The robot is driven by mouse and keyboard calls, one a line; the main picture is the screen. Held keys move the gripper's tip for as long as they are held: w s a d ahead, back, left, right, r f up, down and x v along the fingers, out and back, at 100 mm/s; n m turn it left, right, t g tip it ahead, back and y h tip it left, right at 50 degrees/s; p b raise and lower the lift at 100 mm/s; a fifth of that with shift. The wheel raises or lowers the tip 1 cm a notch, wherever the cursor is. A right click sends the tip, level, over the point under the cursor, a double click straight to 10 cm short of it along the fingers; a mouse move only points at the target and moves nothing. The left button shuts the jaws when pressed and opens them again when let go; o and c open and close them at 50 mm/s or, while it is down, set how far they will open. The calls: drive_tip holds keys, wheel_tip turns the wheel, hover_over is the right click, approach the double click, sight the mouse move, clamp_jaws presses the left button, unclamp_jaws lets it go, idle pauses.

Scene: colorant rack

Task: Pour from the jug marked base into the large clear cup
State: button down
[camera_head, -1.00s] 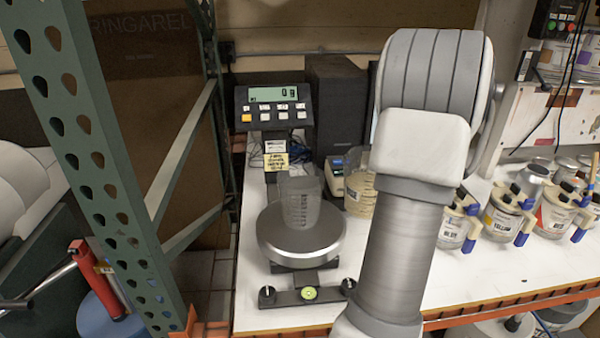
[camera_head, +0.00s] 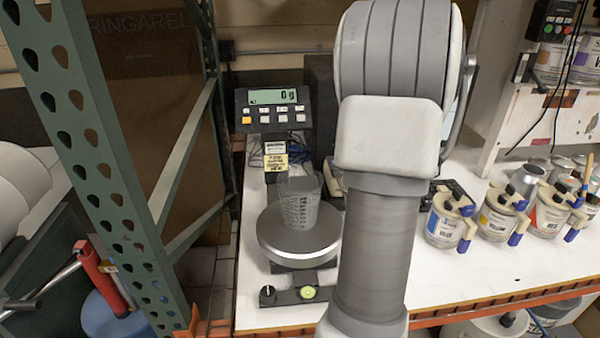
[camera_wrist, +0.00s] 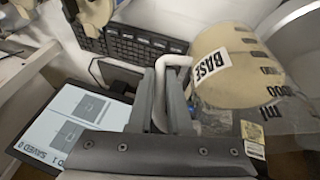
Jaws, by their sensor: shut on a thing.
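The large clear cup (camera_head: 298,205) stands upright on the round metal pan of the scale (camera_head: 285,243) in the head view. Its graduation marks show and I see no coloured liquid in it. The jug marked base (camera_wrist: 232,68) shows in the wrist view, with a BASE label, black graduation marks and beige contents. My gripper (camera_wrist: 167,95) is shut on the jug's pale handle. In the head view my arm hides the gripper and the jug. I cannot tell how far the jug is tilted.
The scale display (camera_head: 278,97) reads about 0 g behind the cup. Several lidded colorant cans (camera_head: 450,218) with clamps stand on the right of the white bench (camera_head: 480,275). A green perforated rack post (camera_head: 100,170) rises at left. A lit screen (camera_wrist: 70,128) shows in the wrist view.

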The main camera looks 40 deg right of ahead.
drive_tip(key=r, duration=0.1)
drive_tip(key=r+h+p, duration=0.1)
drive_tip(key=a, duration=0.1)
drive_tip(key=shift+w+r, duration=0.4)
drive_tip(key=shift+w+a+r+n+g+h+p, duration=0.35)
drive_tip(key=shift+a+r+g+h, duration=0.2)
drive_tip(key=shift+r+h, duration=0.2)
drive_tip(key=shift+g+h, duration=0.35)
drive_tip(key=shift+h, duration=0.5)
drive_tip(key=r, duration=0.1)
drive_tip(key=a+r, duration=0.1)
drive_tip(key=r, duration=0.1)
drive_tip(key=w+a+r+b, duration=0.1)
drive_tip(key=shift+r, duration=0.15)
drive_tip(key=shift+r+n, duration=0.25)
drive_tip(key=shift+r, duration=0.2)
drive_tip(key=shift+a+h+b, duration=0.1)
drive_tip(key=shift+h+b, duration=0.2)
drive_tip(key=shift+b, duration=0.05)
drive_tip(key=shift+w+a+r, duration=0.1)
drive_tip(key=shift+r, duration=0.15)
drive_tip(key=shift+w+a+r+g+h+b, duration=0.15)
drive_tip(key=shift+a+r+g+h+b, duration=0.2)
drive_tip(key=shift+r+b, duration=0.25)
drive_tip(key=shift+w+a+r+n+g+h+b, duration=0.3)
drive_tip(key=shift+a+h+b, duration=0.35)
drive_tip(key=shift+b, duration=0.6)
drive_tip(key=shift+w+a+r+h, duration=0.1)
drive_tip(key=shift+r+h, duration=0.3)
idle(1.9)
